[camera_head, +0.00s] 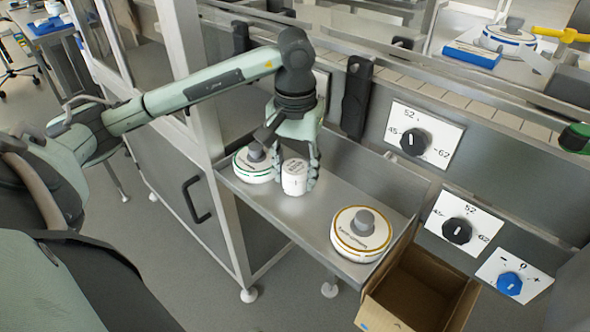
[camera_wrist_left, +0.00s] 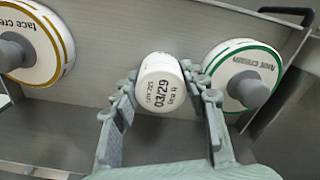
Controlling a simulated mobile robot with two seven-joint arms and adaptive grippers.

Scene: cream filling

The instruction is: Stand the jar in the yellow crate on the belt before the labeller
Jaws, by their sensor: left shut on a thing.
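The white jar (camera_head: 294,180) is between the fingers of my left gripper (camera_head: 297,165), which is shut on it over the metal shelf (camera_head: 302,224). In the left wrist view, the jar (camera_wrist_left: 160,92) sits between the two finger pads (camera_wrist_left: 165,100), its printed end with "03/29" facing the camera. I cannot tell whether the jar touches the shelf. No yellow crate, belt or labeller can be made out. My right gripper is not in view.
A green-ringed label roll (camera_head: 254,167) stands left of the jar and a gold-ringed one (camera_head: 361,234) stands to its right on the shelf. An open cardboard box (camera_head: 378,317) is at the lower right. Dial panels (camera_head: 427,131) line the wall behind.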

